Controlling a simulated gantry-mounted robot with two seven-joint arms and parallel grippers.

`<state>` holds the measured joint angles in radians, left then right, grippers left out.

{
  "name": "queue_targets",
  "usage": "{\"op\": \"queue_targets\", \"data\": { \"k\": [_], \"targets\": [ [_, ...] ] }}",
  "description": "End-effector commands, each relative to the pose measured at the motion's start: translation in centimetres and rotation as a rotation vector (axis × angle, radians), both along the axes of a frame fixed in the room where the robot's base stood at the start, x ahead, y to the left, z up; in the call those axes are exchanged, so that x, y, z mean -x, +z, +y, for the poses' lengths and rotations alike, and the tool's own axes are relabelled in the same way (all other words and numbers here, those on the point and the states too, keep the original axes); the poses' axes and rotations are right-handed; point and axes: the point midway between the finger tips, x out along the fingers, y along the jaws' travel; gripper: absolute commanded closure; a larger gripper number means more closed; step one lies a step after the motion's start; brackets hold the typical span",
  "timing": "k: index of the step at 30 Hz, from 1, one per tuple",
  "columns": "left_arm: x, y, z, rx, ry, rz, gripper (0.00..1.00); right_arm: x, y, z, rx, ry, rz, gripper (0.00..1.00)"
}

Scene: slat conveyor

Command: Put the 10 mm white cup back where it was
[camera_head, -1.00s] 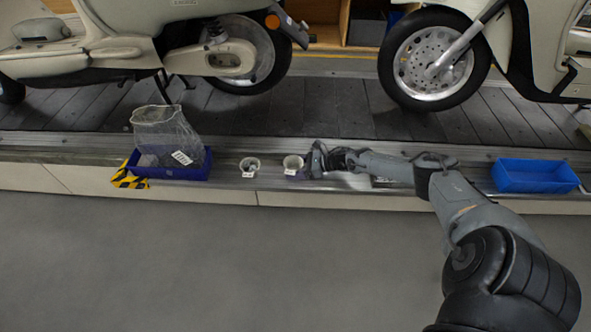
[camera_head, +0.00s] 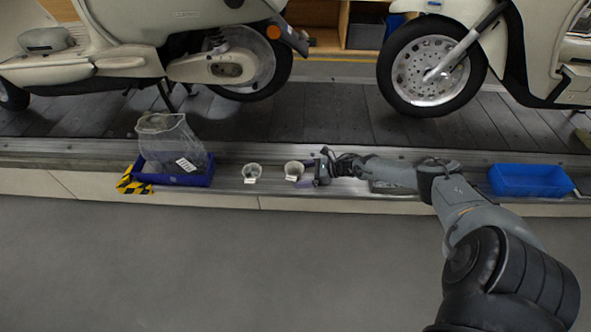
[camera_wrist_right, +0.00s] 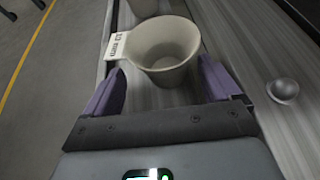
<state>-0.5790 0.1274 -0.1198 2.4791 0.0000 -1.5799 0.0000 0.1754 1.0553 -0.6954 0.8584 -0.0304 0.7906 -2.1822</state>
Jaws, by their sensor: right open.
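Two small whitish cups with white labels stand on the metal ledge in the head view: a left one (camera_head: 252,172) and a right one (camera_head: 293,171). The right cup shows close up in the right wrist view (camera_wrist_right: 165,52); it is upright and looks empty. Its label is tilted, ends in "mm", and its number is hard to read. My right gripper (camera_head: 317,171) is just right of this cup. Its purple fingers (camera_wrist_right: 160,85) are spread, with the cup at and beyond their tips and nothing clamped. My left gripper is not in view.
A dark blue tray (camera_head: 150,176) with a clear bag (camera_head: 175,143) stands left of the cups. A bright blue bin (camera_head: 530,180) stands far right. Part of another cup (camera_wrist_right: 145,6) shows beyond the near one. A round metal knob (camera_wrist_right: 284,91) is right of the fingers. Scooters stand behind.

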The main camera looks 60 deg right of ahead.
Motion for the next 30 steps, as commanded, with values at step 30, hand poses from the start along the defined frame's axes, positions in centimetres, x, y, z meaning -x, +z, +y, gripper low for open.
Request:
{"op": "queue_targets", "data": {
  "k": [30],
  "targets": [
    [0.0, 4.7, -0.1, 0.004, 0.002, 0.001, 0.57, 6.1, 3.8, -2.8, 0.001, 0.0, -0.012, 0.1]
  ]
}}
